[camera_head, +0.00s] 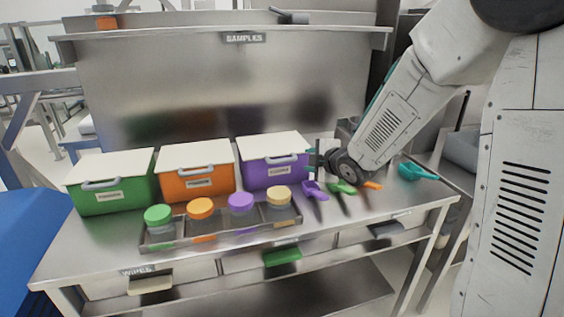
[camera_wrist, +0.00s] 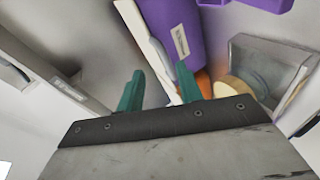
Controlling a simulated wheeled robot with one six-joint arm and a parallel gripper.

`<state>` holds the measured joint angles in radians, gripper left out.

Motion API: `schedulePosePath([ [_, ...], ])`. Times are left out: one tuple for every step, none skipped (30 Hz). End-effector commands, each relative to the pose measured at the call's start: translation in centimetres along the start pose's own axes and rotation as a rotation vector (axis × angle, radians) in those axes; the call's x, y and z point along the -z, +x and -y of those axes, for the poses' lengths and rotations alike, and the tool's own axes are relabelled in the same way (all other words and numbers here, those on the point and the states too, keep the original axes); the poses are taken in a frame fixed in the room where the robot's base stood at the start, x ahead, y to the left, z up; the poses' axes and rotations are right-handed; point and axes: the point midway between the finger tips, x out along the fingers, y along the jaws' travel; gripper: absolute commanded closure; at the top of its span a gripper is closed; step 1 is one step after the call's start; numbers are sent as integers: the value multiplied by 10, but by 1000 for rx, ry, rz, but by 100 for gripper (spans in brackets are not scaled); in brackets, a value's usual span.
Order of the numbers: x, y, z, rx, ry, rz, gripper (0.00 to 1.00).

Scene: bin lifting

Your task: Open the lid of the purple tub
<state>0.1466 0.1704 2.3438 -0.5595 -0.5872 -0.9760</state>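The purple tub (camera_head: 272,174) stands on the steel bench, at the right end of a row of three tubs. My gripper (camera_head: 314,153) is just right of the tub, near lid height. In the wrist view my teal fingertips (camera_wrist: 160,80) are apart. The purple tub (camera_wrist: 180,38) and white lid edge (camera_wrist: 150,42) show beyond them, the lid edge running down between them in the picture. I cannot tell whether they touch it.
An orange tub (camera_head: 196,187) and a green tub (camera_head: 112,200) stand to the left. A tray (camera_head: 222,238) of jars with coloured lids is in front. Purple (camera_head: 313,189), green (camera_head: 341,187) and teal (camera_head: 416,172) scoops lie to the right. A back panel and shelf rise behind.

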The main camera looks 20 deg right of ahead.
Motion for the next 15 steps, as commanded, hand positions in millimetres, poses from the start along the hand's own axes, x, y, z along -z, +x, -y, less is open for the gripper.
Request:
schedulePosePath([
  [2,15,8,-29,-55,-55,64],
  [4,21,10,-53,-88,-87,64],
  [6,27,13,-81,-125,-124,64],
  [8,31,15,-101,-149,-150,64],
  [10,34,17,-119,-168,-171,64],
  [12,37,18,-141,-191,-195,64],
  [14,39,20,-153,-204,-210,64],
  [15,40,20,-166,-215,-221,64],
  [16,42,21,-177,-224,-233,64],
  [17,44,22,-182,-230,-239,64],
  [18,45,21,-187,-235,-244,64],
  [19,48,21,-191,-238,-248,64],
  [20,52,20,-193,-239,-249,64],
  [21,56,20,-193,-239,-249,64],
  [23,61,19,-192,-239,-249,64],
])
